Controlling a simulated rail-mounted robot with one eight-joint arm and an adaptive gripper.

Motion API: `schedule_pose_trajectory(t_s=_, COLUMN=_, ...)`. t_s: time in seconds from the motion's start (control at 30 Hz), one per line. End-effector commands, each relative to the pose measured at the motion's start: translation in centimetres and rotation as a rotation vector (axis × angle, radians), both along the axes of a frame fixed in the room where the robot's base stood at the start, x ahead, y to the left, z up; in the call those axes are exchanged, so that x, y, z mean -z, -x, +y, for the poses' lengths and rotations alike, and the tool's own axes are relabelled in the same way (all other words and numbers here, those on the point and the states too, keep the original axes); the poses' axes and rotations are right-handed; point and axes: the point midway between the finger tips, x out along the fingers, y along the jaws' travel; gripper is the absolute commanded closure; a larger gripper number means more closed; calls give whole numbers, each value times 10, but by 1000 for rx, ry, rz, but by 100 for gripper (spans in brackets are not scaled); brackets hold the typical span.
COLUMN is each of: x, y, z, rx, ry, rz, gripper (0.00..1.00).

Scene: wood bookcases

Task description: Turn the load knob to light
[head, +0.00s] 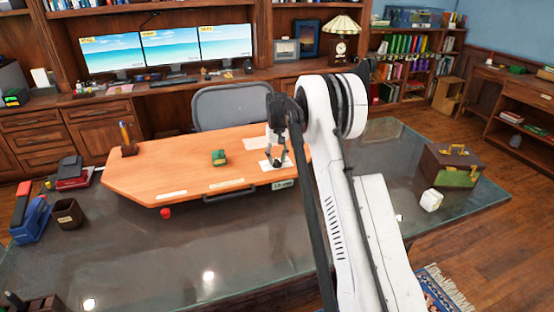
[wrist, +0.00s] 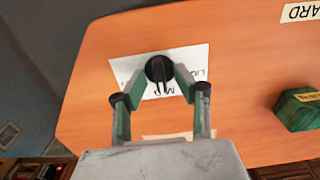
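The load knob (wrist: 158,70) is a round black knob with a raised grip bar. It sits on a white label plate (wrist: 190,55) on the orange board (wrist: 100,70). In the wrist view its bar points down the picture, toward the upside-down "MED" print; part of "LIGHT" shows to the right. My gripper (wrist: 160,76) has its two fingers drawn in on either side of the knob, seemingly against it. In the head view my gripper (head: 277,163) reaches down to the plate at the board's right end; the knob is hard to make out there.
A green block (head: 219,157) stands on the board left of my gripper, and a pen holder (head: 128,140) at its left end. A grey chair (head: 234,106) is behind. A wooden box (head: 450,165) and white cube (head: 431,200) stand on the glass desk at right.

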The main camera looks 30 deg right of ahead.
Motion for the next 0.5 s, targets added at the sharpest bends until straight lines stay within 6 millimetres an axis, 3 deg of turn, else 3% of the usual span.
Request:
schedule_pose_trajectory(t_s=0.3, x=3, y=0, z=0, rx=0, ry=0, rz=0, gripper=71)
schedule_pose_trajectory(t_s=0.5, x=3, y=0, z=0, rx=0, ry=0, rz=0, gripper=96)
